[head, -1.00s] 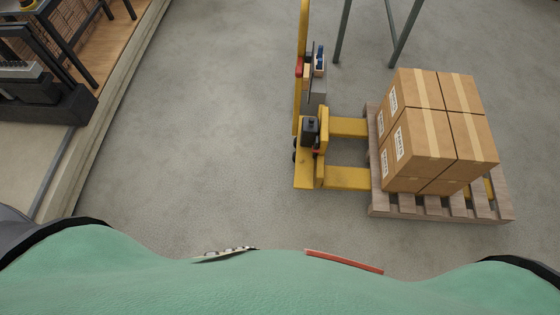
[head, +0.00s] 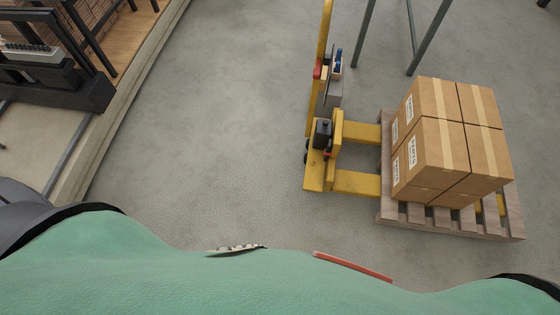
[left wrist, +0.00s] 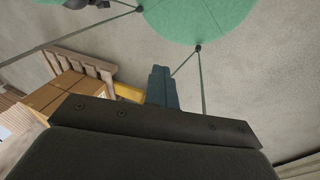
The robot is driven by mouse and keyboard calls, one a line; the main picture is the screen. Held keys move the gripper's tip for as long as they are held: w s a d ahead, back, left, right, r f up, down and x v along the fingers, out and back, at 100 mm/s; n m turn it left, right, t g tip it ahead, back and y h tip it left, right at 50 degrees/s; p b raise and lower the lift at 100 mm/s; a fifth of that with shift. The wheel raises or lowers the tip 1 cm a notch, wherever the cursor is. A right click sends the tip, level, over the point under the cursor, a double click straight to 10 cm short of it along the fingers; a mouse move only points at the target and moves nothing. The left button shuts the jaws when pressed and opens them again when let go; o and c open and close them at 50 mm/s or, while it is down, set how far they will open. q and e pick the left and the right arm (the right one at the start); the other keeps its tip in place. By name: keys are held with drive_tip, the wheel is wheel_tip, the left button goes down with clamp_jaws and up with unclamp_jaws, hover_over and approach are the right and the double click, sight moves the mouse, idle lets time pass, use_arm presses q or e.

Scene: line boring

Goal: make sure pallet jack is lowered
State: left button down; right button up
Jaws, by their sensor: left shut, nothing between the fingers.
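The yellow pallet jack (head: 322,170) stands on the floor right of centre in the head view, its long yellow handle (head: 319,90) rising toward the top. Its two forks (head: 360,183) reach right into a wooden pallet (head: 388,212) stacked with cardboard boxes (head: 440,150). I cannot tell from here how high the forks sit. In the left wrist view my left gripper (left wrist: 162,88) is shut and empty, away from the jack. Behind it a bit of yellow (left wrist: 129,92), the pallet (left wrist: 93,66) and boxes (left wrist: 72,90) show. My right gripper is in neither view.
A dark machine or bench (head: 60,85) stands at the upper left behind a raised floor edge (head: 125,110). Grey metal legs (head: 425,38) stand behind the jack. The floor (head: 225,130) left of the jack is clear.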

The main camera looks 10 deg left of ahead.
use_arm(q)
drive_tip(key=shift+s+r, duration=0.25)
drive_tip(key=shift+r, duration=0.75)
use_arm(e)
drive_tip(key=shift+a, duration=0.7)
use_arm(q)
drive_tip(key=c, duration=2.2)
unclamp_jaws()
drive_tip(key=c, duration=1.1)
unclamp_jaws()
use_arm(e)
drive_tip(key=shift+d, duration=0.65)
